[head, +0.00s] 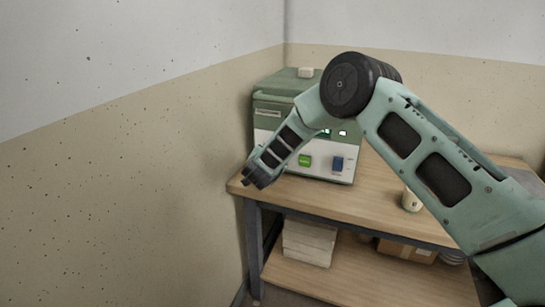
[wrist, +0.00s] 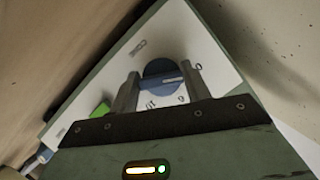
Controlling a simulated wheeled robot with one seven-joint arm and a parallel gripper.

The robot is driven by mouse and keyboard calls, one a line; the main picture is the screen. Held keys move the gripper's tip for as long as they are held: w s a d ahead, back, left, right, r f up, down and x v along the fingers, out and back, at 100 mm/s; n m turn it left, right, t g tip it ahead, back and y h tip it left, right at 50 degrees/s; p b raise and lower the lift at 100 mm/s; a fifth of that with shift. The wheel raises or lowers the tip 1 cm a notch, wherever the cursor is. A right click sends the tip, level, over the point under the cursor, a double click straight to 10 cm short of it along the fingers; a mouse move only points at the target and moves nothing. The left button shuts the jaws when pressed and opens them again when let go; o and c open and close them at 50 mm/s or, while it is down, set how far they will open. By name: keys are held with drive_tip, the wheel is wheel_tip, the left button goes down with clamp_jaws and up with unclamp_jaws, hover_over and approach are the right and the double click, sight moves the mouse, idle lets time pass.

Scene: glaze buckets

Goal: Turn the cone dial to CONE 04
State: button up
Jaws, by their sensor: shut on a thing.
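The cone dial (wrist: 157,69) is a round blue-grey knob on the white panel of a green kiln box (head: 275,101). In the wrist view my gripper (wrist: 164,77) has one finger on each side of the dial and is shut on it. A pale pointer line on the dial points right in that view, towards the right finger.
A green button (head: 305,160) and a blue switch (head: 338,164) sit on the panel to the right of my gripper. The box stands on a wooden table (head: 365,205) close to the left wall. A pale cup (head: 411,201) stands right of it.

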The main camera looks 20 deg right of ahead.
drive_tip(key=shift+f, duration=0.15)
drive_tip(key=o, duration=1)
drive_tip(key=shift+c, duration=0.2)
drive_tip(key=b+v, duration=0.1)
drive_tip(key=v, duration=1.6)
drive_tip(key=shift+s, duration=0.25)
